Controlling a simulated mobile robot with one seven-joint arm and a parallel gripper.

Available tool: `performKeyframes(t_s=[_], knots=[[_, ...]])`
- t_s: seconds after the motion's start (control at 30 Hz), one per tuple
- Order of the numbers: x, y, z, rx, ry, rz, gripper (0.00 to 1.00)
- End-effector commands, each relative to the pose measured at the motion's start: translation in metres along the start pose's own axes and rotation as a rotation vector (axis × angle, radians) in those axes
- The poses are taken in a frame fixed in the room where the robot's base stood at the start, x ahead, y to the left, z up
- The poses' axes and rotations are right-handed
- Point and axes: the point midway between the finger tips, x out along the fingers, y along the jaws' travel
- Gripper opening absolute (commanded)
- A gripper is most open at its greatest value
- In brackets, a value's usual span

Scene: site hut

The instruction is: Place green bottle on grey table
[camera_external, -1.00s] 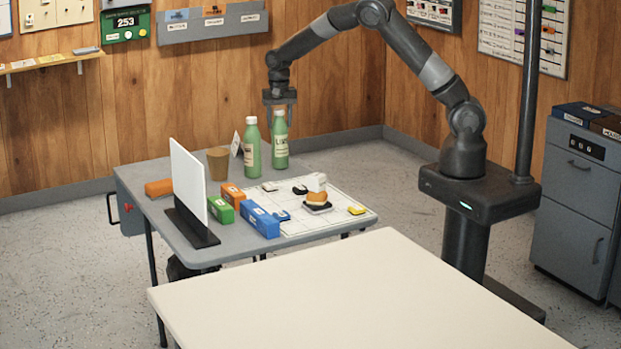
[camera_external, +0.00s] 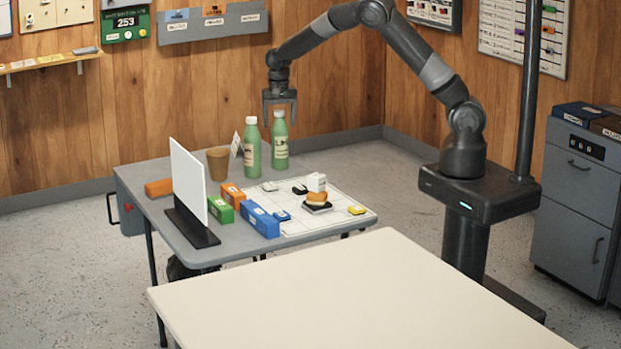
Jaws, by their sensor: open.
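Two green bottles with white caps stand upright near the back edge of the grey table (camera_external: 232,258). The left green bottle (camera_external: 252,148) is beside the right green bottle (camera_external: 280,146). My gripper (camera_external: 280,122) points down with its jaws open, its fingertips close to the cap of the right bottle. I cannot tell in depth whether they straddle the cap or are just behind it. Both bottles rest on the grey table, and nothing is held.
A white upright panel (camera_external: 188,182), a blue box (camera_external: 260,221), a green box (camera_external: 221,210) and orange boxes crowd the left. A white gridded sheet (camera_external: 335,212) holds small items. The cream table (camera_external: 360,290) in front is bare.

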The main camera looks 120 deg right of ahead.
Motion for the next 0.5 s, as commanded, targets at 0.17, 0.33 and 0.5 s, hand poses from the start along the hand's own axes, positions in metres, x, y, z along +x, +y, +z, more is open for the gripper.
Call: performKeyframes(t_s=[0.17, 0.33, 0.5], knots=[[-0.034, -0.001, 0.000, -0.001, 0.002, -0.005, 0.71], [-0.071, -0.001, 0.000, -0.001, 0.002, -0.004, 0.71], [-0.099, -0.001, 0.000, -0.001, 0.001, -0.003, 0.71]])
